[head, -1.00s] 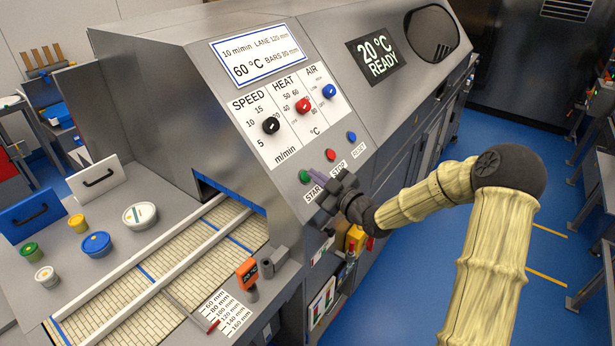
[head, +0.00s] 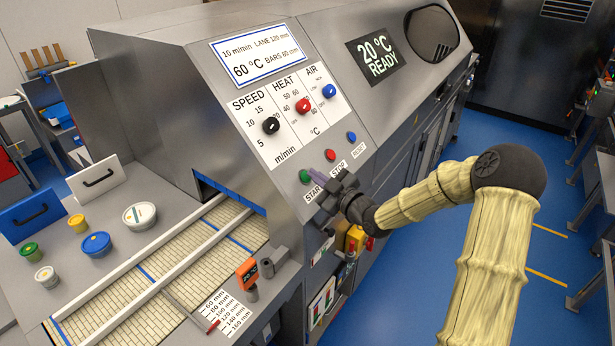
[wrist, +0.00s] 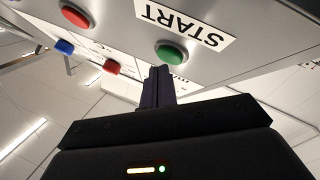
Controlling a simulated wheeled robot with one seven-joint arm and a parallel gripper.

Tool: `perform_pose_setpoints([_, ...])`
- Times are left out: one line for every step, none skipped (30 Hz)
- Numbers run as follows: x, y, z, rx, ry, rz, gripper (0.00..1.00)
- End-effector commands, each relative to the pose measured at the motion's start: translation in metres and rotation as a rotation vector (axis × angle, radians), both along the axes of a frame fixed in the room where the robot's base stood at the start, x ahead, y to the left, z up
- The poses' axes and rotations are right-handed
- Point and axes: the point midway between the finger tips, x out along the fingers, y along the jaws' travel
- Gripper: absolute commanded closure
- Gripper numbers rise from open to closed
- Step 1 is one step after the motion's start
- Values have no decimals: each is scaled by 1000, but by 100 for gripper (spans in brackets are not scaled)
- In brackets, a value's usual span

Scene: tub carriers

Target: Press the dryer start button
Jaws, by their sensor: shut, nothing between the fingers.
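The green start button (head: 305,176) sits on the dryer's sloped grey panel, above the START label (head: 313,193). In the wrist view the green button (wrist: 171,54) is just above my fingertips, close to them; I cannot tell whether they touch it. My gripper (head: 320,180) is shut and empty, its dark fingers pointing up and left at the panel beside the button. It also fills the lower part of the wrist view (wrist: 158,72). The dryer display (head: 376,53) reads 20 °C READY.
The red stop button (head: 331,155) and blue reset button (head: 351,136) lie up and right of the green one. Speed, heat and air knobs (head: 302,106) are higher on the panel. A conveyor (head: 175,270) runs into the dryer at lower left, with several tubs beside it.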

Motion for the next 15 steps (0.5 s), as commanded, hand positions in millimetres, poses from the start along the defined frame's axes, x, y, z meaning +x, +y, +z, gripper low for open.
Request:
perform_pose_setpoints([0,0,0,0,0,0,100])
perform_pose_setpoints([0,0,-1,0,0,0,100])
perform_pose_setpoints([1,1,-2,-1,-1,0,100])
perform_pose_setpoints([1,1,-2,-1,-1,0,100])
perform_pose_setpoints([1,2,-3,-1,-1,0,100])
perform_pose_setpoints([2,2,-4,-1,-1,0,100])
perform_pose_setpoints([2,3,-5,-2,-1,0,100])
perform_pose_setpoints([2,4,-6,-1,-2,1,100])
perform_pose_setpoints([3,5,-6,-1,-2,1,100])
perform_pose_setpoints([3,5,-7,-1,-2,1,100])
perform_pose_setpoints([3,5,-7,-1,0,1,100])
perform_pose_setpoints([3,6,-7,-1,0,1,100])
perform_pose_setpoints([4,6,-7,-1,0,1,100])
perform_pose_setpoints([4,6,-6,-1,0,1,100])
perform_pose_setpoints([4,6,-6,0,0,1,100])
